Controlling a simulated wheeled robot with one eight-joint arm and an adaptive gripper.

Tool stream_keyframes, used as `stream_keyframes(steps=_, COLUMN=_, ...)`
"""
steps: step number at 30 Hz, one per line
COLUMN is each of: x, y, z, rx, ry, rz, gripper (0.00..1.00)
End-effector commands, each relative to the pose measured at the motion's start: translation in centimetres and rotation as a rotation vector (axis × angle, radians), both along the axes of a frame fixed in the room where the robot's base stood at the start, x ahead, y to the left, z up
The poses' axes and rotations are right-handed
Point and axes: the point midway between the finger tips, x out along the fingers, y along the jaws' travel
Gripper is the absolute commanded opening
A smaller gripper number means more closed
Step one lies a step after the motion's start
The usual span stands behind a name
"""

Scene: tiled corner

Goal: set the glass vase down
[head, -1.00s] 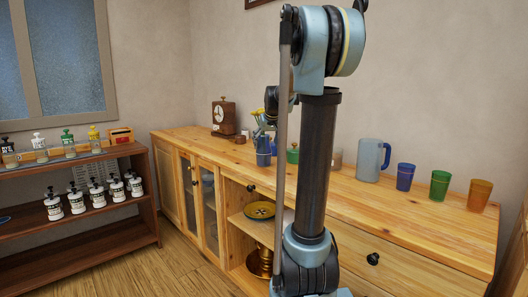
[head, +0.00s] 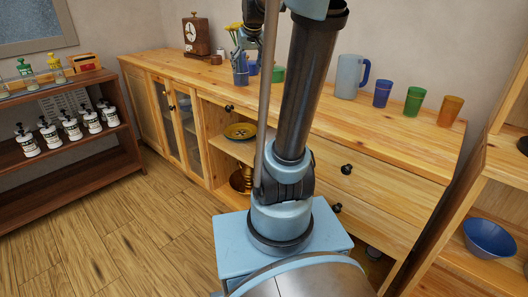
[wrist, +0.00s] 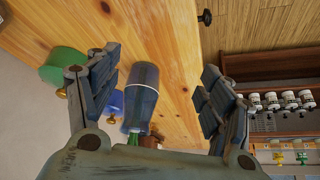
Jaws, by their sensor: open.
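The glass vase (wrist: 142,92), bluish and clear, stands on the wooden sideboard top and shows between the open fingers of my gripper (wrist: 162,65) in the wrist view. I cannot tell whether it lies within the fingers' reach or just beyond. A gap shows on the right finger's side; the left finger is nearer. In the head view the vase (head: 240,72) stands upright near the sideboard's middle, holding yellow flowers, left of my arm.
A green lidded pot (wrist: 66,66) and a blue lidded pot (wrist: 114,103) stand close to the vase. A clock (head: 196,35) stands left; a jug (head: 350,76) and blue, green and orange cups (head: 414,100) stand right. Bare sideboard top (head: 165,62) lies in front of the clock.

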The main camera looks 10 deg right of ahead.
Motion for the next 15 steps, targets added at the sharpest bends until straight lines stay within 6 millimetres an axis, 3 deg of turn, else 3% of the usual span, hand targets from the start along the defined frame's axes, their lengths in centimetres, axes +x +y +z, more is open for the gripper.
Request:
stream_keyframes(steps=3, x=-4.3, y=0.2, z=-2.1, rx=-0.003, ry=0.034, rz=-0.004, gripper=0.74)
stream_keyframes(steps=15, x=-17.3, y=0.6, z=-10.2, rx=-0.012, ry=0.150, rz=-0.023, gripper=0.74)
